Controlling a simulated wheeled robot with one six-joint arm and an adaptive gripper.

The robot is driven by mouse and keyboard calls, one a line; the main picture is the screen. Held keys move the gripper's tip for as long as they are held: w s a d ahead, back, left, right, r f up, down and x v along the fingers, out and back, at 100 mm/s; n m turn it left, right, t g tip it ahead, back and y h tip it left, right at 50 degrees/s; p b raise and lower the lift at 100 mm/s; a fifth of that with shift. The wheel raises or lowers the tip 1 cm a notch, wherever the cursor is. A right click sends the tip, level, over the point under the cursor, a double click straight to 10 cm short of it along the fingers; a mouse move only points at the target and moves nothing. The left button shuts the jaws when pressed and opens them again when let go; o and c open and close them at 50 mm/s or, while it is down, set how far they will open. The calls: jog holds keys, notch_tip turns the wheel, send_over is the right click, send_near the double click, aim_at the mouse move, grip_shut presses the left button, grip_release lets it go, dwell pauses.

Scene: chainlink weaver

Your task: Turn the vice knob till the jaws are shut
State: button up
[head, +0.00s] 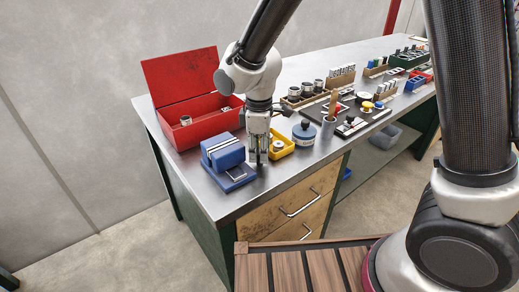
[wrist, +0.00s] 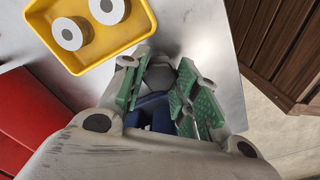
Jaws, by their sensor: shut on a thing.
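The blue vice (head: 222,153) stands near the left front corner of the metal workbench, with pale jaw strips across its top. In the head view I cannot tell how wide its jaws are apart. My gripper (head: 258,160) points down at the vice's right side. In the wrist view my gripper (wrist: 162,85) has its green-padded fingers shut on the grey faceted vice knob (wrist: 159,74). Blue parts of the vice (wrist: 153,112) show below the knob between the fingers. In the head view the fingers hide the knob.
An open red toolbox (head: 205,128) stands behind the vice. Other bench items lie farther right. A slatted wooden top (head: 290,272) is in front.

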aim_at(259, 153)
jog(key=o, duration=1)
jog(key=r, duration=1.2)
jog(key=shift+s+a, duration=0.1)
jog(key=shift+s, duration=0.1)
